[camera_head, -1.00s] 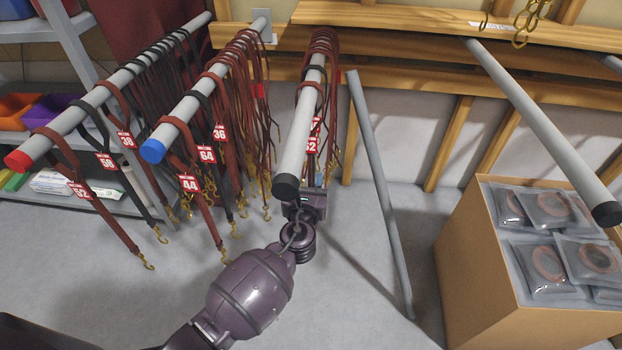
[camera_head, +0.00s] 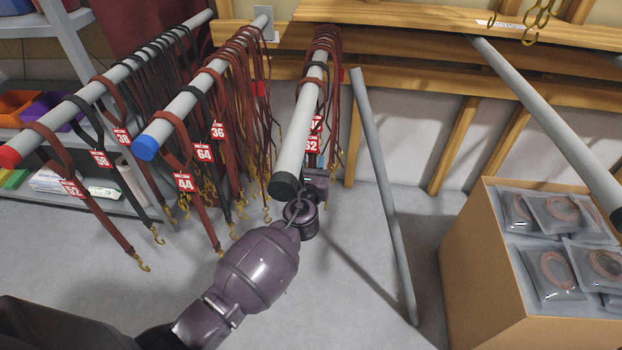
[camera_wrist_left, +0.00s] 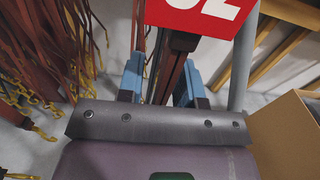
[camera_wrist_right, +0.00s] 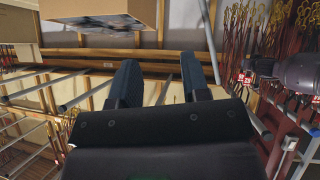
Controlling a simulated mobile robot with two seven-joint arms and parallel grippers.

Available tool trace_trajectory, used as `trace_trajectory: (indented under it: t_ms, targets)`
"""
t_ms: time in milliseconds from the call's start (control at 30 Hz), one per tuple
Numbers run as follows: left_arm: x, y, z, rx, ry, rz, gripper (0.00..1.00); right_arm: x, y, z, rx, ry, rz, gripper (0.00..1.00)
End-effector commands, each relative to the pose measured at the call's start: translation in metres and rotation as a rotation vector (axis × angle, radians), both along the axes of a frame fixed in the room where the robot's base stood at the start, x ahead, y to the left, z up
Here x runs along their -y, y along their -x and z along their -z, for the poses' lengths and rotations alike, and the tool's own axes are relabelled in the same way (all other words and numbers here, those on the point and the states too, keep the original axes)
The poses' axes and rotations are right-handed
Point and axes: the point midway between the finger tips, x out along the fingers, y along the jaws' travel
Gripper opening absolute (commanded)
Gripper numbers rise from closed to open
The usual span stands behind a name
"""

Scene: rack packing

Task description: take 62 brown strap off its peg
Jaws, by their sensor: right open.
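The brown strap with the red tag reading 62 (camera_head: 311,144) hangs on the black-tipped peg (camera_head: 300,136), with other brown straps behind it. My left gripper (camera_head: 316,178) is below this peg, just under the tag and partly hidden by the peg's end. In the left wrist view the red tag (camera_wrist_left: 200,14) is close in front, partly cut off. There the left jaws (camera_wrist_left: 162,82) stand apart, with brown strap (camera_wrist_left: 172,72) between them; I cannot tell whether they touch it. My right gripper (camera_wrist_right: 160,85) is open and empty, away from the pegs.
A blue-tipped peg (camera_head: 191,101) and a red-tipped peg (camera_head: 57,115) with hanging straps stand to the left. A grey pole (camera_head: 383,200) leans to the right. A cardboard box (camera_head: 480,265) with bagged items stands at the right, beneath another bare peg (camera_head: 548,120).

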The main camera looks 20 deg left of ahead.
Motion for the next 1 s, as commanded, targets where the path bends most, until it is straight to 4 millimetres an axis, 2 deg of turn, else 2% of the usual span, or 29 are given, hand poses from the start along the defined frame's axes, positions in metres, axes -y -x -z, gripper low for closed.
trace_trajectory:
  t_ms: [33,200,567,767,967,1000]
  targets:
    - [0.0,0.0,0.0,0.0,0.0,0.0,0.25,0.0,0.0,0.0,-0.001,0.0,-0.001,0.43]
    - [0.0,0.0,0.0,0.0,0.0,0.0,0.0,0.001,0.001,0.001,-0.005,0.003,-0.004,0.43]
    - [0.0,0.0,-0.002,0.001,0.0,0.0,0.0,0.001,0.0,-0.001,-0.003,0.005,-0.007,0.43]
    - [0.0,-0.002,-0.02,0.009,0.0,0.0,0.0,0.001,-0.004,-0.01,-0.001,0.013,-0.006,0.43]
    - [0.0,-0.003,-0.053,0.019,0.001,0.001,0.0,0.004,0.002,-0.012,-0.041,0.002,0.015,0.43]
    - [0.003,0.007,-0.046,0.01,0.001,0.001,0.0,0.005,0.005,-0.009,-0.053,0.0,0.02,0.43]
